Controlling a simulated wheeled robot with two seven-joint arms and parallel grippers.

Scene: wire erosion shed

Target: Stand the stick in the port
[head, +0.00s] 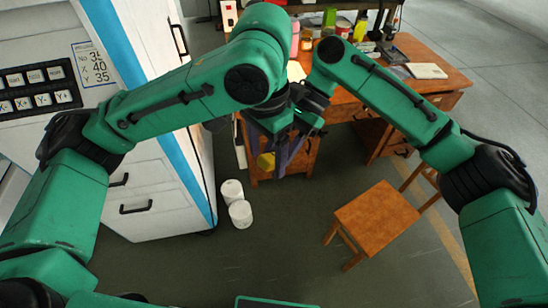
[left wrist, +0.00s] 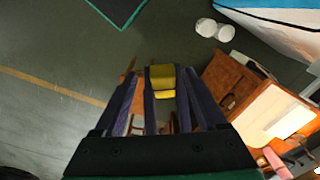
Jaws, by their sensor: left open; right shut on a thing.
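A yellow piece, which I take to be the stick (head: 265,162), shows low at the purple fingers in the head view. In the left wrist view the yellow stick (left wrist: 162,80) is between the fingers. My left gripper (head: 279,153) is open around it; whether its fingers touch it I cannot tell. My right gripper (head: 309,106) is close against the left one, shut on the stick, its fingers mostly hidden. I cannot pick out the port in either view.
A wooden desk (head: 439,74) stands behind the grippers, with bottles, jars and a notebook (head: 426,71) on top. A stool (head: 376,216) stands at the right. A white machine cabinet (head: 150,185) is at the left, with two white rolls (head: 240,213) on the floor beside it.

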